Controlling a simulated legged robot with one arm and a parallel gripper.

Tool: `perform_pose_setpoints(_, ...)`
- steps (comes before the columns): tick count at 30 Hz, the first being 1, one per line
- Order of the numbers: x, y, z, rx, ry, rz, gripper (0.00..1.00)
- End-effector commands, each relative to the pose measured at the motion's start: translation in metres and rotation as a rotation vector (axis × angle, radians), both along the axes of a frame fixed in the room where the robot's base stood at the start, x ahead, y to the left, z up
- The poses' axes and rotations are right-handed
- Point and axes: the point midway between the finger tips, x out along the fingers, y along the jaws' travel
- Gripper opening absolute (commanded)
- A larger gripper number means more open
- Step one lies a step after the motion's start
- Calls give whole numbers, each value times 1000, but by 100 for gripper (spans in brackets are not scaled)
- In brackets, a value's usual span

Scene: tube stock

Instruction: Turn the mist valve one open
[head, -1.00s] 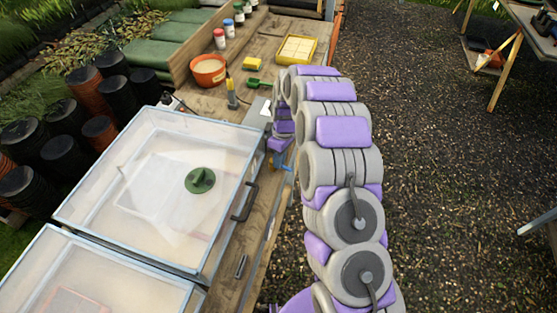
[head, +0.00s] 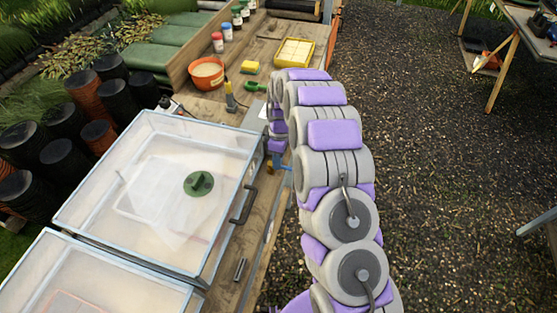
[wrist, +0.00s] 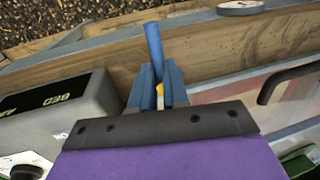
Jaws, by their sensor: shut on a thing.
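The mist valve's blue lever (wrist: 153,45) stands up between my gripper's two blue-grey fingers (wrist: 159,80) in the wrist view. My gripper is shut on it. A bit of yellow-orange metal (wrist: 160,90) shows low between the fingers; the rest of the valve body is hidden by my gripper. In the head view, a small blue part (head: 286,167) shows beside the bench edge, just below the end of my arm, where my gripper (head: 273,157) is mostly hidden. I cannot tell how far the lever is turned.
A grey control box (wrist: 62,122) with a dial stands close left of my gripper in the wrist view. A clear-lidded propagation case (head: 150,262) with a dark handle (head: 243,206) sits on the wooden bench. Open gravel (head: 440,180) lies to the right.

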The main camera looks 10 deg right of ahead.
Motion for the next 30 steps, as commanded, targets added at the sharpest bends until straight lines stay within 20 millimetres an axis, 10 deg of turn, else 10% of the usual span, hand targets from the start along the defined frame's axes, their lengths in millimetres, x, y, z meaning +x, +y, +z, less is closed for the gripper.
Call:
perform_pose_setpoints(9,6,4,5,5,-23,-3,40)
perform_pose_setpoints(20,4,0,10,2,-11,-1,40)
perform_pose_setpoints(30,16,-5,74,3,-14,-2,40)
